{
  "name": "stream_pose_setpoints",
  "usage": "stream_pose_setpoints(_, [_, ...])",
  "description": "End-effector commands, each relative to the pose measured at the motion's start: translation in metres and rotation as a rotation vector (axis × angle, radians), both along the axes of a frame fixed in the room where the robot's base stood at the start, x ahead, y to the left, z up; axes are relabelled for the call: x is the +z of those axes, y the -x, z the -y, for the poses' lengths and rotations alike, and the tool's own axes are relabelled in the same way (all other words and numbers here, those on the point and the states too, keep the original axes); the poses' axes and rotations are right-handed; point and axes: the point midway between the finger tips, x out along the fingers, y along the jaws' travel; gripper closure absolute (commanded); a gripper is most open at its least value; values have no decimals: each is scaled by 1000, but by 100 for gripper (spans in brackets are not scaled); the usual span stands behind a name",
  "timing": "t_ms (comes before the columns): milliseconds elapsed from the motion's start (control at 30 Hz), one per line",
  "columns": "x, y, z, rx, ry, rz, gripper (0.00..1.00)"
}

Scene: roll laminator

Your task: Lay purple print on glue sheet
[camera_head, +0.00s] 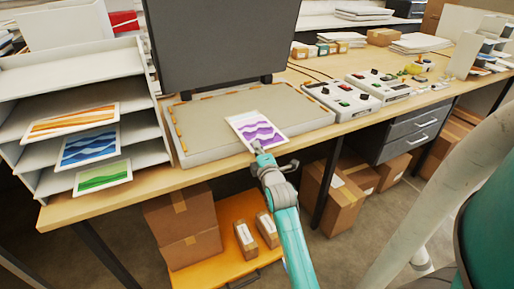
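The purple print (257,130) is a white-bordered sheet with purple wavy bands. It is over the front right part of the flat grey-beige glue sheet (215,117), slightly turned. I cannot tell whether it lies flat on the sheet or is held just above it. My gripper (257,147) is at the print's front edge, with the teal arm reaching up from below. The fingers are too small to tell whether they are shut on the print. The glue sheet sits on a pale slab with small orange marks around its edge.
A large dark grey panel (215,40) stands upright behind the slab. A white tray rack (75,120) at left holds the orange print (72,121), blue print (88,146) and green print (103,176). Control boxes (342,99) stand right of the slab. Cardboard boxes (183,225) are below the table.

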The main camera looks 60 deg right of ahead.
Motion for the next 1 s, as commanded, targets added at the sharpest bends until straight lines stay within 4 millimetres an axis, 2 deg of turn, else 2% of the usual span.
stream_pose_setpoints(767, [-3, 0, 0, 0, 0, 0, 100])
stream_pose_setpoints(800, [-3, 0, 0, 0, 0, 0, 95])
stream_pose_setpoints(933, [-3, 0, 0, 0, 0, 0, 65])
stream_pose_setpoints(1000, [-3, 0, 0, 0, 0, 0, 65])
